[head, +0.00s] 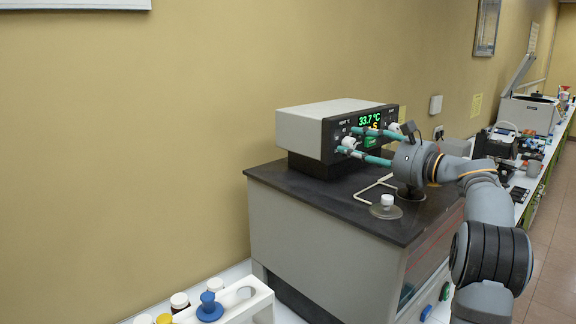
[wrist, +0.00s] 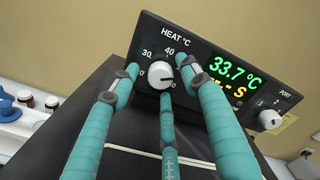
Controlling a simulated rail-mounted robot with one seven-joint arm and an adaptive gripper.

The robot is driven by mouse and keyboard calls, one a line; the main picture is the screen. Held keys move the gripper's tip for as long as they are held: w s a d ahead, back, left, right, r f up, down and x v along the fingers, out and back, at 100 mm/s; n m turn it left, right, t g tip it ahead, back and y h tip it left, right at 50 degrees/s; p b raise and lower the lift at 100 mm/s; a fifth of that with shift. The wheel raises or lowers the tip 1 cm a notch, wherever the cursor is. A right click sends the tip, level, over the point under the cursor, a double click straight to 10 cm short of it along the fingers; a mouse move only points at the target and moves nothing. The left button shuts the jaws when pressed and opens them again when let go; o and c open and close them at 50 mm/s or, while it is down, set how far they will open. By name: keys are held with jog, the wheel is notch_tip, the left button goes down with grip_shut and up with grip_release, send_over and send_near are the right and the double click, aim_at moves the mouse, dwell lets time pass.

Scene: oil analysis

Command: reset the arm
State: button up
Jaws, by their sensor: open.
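My gripper (head: 352,141) is in front of the control box (head: 312,127), its teal fingers pointing at the panel. In the wrist view my gripper (wrist: 158,70) has its fingers spread open around the white HEAT knob (wrist: 160,76), with nothing held. I cannot tell whether a fingertip touches the knob. The green display (wrist: 234,76) reads 33.7 °C. A second white knob (wrist: 270,119), under the PORT label, is at the right of the panel.
The box stands on a dark-topped bench (head: 310,193). A bent pale rod and a white-capped piece (head: 387,205) are on the bench top below my wrist. A white rack (head: 238,300) with several capped bottles is at the lower left. A cluttered counter runs back right.

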jog(key=n, duration=0.4)
jog(key=shift+n+b, duration=0.3)
jog(key=shift+b, duration=0.05)
jog(key=n, duration=0.5)
jog(key=m, duration=0.4)
jog(key=shift+r+m, duration=0.1)
jog(key=shift+m, duration=0.2)
jog(key=m+p, duration=0.1)
jog(key=m, duration=0.3)
jog(key=m+p, duration=0.2)
jog(key=m, duration=0.4)
jog(key=shift+r+p, duration=0.15)
jog(key=shift+p, duration=0.25)
jog(key=m+p, duration=0.1)
jog(key=m, duration=0.2)
jog(key=shift+f, duration=0.2)
